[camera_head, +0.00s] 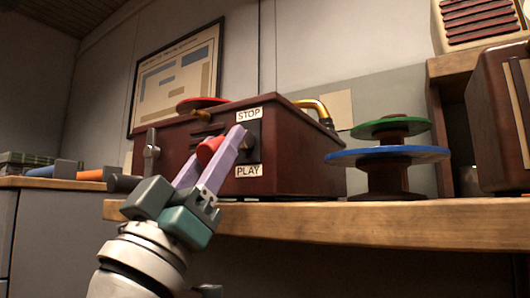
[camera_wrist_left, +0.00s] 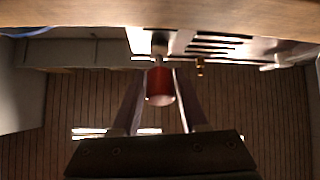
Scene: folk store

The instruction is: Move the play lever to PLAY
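The play lever ends in a red knob (camera_head: 208,150) on the front of a dark red machine (camera_head: 300,165). A STOP label (camera_head: 249,114) sits above a PLAY label (camera_head: 248,171) on a dark plate. The knob stands out at about mid-height, between the labels. My left gripper (camera_head: 216,148) is at the knob, its lilac fingers apart on either side of it. In the left wrist view, the red knob (camera_wrist_left: 160,85) lies between the fingertips (camera_wrist_left: 160,78); I cannot tell whether they press on it. My right gripper is not in view.
The machine stands on a wooden shelf (camera_head: 400,222) whose front edge is close to my left wrist. A blue and green spool stand (camera_head: 388,157) is to the right. A metal handle (camera_head: 151,153) stands left of the gripper. A wooden cabinet (camera_head: 495,120) is at far right.

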